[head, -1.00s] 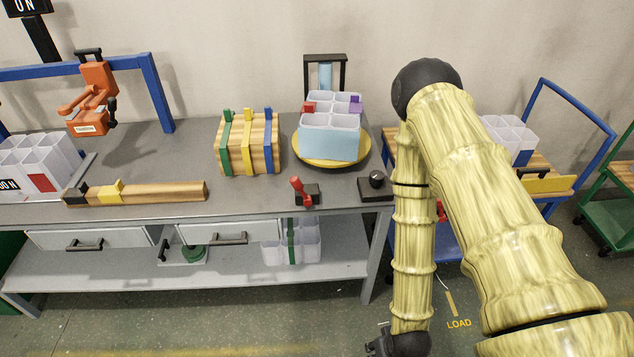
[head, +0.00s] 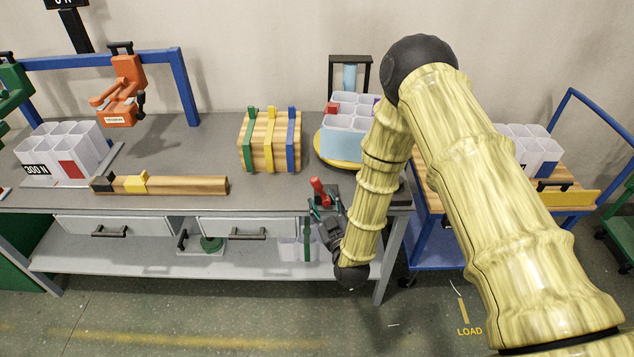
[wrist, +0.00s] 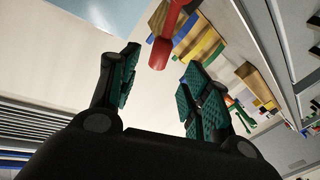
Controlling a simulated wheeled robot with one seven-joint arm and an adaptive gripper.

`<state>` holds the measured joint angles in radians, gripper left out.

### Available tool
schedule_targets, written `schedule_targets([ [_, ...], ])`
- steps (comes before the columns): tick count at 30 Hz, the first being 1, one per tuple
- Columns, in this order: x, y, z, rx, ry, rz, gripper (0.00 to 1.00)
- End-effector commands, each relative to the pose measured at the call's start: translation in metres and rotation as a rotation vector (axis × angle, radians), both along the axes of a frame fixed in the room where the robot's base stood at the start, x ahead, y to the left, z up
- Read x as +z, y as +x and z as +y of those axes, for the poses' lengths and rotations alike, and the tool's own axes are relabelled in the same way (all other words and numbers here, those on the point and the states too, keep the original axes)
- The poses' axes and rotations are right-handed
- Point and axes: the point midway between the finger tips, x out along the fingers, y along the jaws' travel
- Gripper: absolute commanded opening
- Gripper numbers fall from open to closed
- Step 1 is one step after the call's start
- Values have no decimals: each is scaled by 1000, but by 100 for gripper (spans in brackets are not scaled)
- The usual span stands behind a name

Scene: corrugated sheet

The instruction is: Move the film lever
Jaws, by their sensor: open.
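The lever has a red handle (head: 318,190) on a dark base near the bench's front edge, in front of the yellow turntable (head: 330,152). My gripper (head: 323,208) is open and empty, just in front of and below the red handle in the head view. In the wrist view, the red handle (wrist: 166,44) hangs down from the top of the picture, between the lines of my two teal-padded fingers (wrist: 160,68). I see no clear contact. My gripper and arm partly hide the lever's base.
A clear-and-blue block of cups (head: 343,137) stands on the turntable. A strapped wooden crate (head: 258,145) and a wooden bar (head: 190,185) lie to the left on the grey bench (head: 205,150). Drawers (head: 108,228) are below. A blue cart (head: 440,250) stands right.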

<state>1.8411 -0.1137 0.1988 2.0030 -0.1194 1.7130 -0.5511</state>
Motion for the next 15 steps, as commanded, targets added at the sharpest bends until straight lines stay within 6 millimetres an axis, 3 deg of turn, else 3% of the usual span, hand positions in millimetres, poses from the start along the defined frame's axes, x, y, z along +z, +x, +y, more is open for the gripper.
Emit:
schedule_targets([
  [15,2,73,21,-1,1,2,47],
])
